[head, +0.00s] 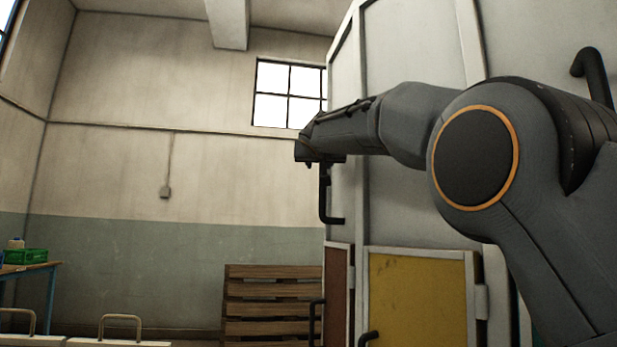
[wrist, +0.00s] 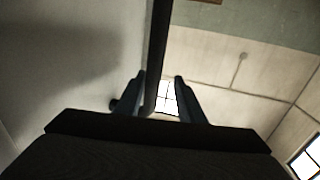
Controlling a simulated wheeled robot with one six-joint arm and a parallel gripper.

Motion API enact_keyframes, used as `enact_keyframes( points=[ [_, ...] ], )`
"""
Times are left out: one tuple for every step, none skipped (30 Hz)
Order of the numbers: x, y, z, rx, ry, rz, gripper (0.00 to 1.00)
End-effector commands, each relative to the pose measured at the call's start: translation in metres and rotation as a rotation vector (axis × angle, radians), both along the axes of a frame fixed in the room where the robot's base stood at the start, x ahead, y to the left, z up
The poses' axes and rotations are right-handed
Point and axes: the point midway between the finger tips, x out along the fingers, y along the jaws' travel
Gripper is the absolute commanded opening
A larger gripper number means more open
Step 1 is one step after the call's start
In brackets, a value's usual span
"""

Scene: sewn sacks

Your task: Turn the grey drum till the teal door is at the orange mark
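The grey drum (head: 400,215) stands tall at the right, with pale upright ribs and black handles. A yellow door (head: 418,300) and a narrow brown-red door (head: 337,290) show low on it. A thin teal strip (head: 515,305) shows beside my arm; I cannot tell whether it is the teal door. I see no orange mark. My gripper (head: 324,162) is at the top of a black bar handle (head: 325,195) on the drum's left side. In the wrist view my gripper (wrist: 160,82) is open, with the handle bar (wrist: 157,45) between its fingers, nearer the left one.
A wooden pallet stack (head: 272,300) stands against the back wall. A table (head: 30,268) with a green crate (head: 25,256) is at the far left. Pale metal handles (head: 120,318) show at the lower left. Another black handle (head: 592,75) is at the upper right.

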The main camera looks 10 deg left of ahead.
Motion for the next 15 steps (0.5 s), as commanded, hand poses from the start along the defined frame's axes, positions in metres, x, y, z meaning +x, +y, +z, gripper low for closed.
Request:
enact_keyframes(
  points=[
    [-0.004,-0.001,-0.001,0.000,-0.001,0.001,0.36],
    [-0.006,-0.001,0.000,0.000,-0.001,0.001,0.36],
    [-0.008,-0.001,0.000,0.000,-0.001,0.001,0.36],
    [-0.009,-0.001,0.000,0.000,-0.001,0.001,0.36],
    [-0.009,-0.001,0.000,0.000,-0.001,0.001,0.36],
    [-0.010,-0.001,0.000,0.000,-0.001,0.001,0.36],
    [-0.010,-0.001,0.000,0.000,0.000,0.001,0.36],
    [-0.011,-0.001,0.000,0.000,0.000,0.001,0.36],
    [-0.011,-0.001,0.000,0.000,0.000,0.001,0.36],
    [-0.011,-0.001,0.001,0.000,0.000,0.001,0.36],
    [-0.011,-0.001,0.001,0.000,0.000,0.001,0.36],
    [-0.011,-0.001,0.001,0.000,0.000,0.001,0.36],
    [-0.011,-0.001,0.001,0.000,0.000,0.001,0.36],
    [-0.012,-0.035,0.008,0.028,-0.002,0.000,0.36],
    [-0.012,-0.038,0.008,0.028,-0.002,-0.003,0.36]
  ],
)
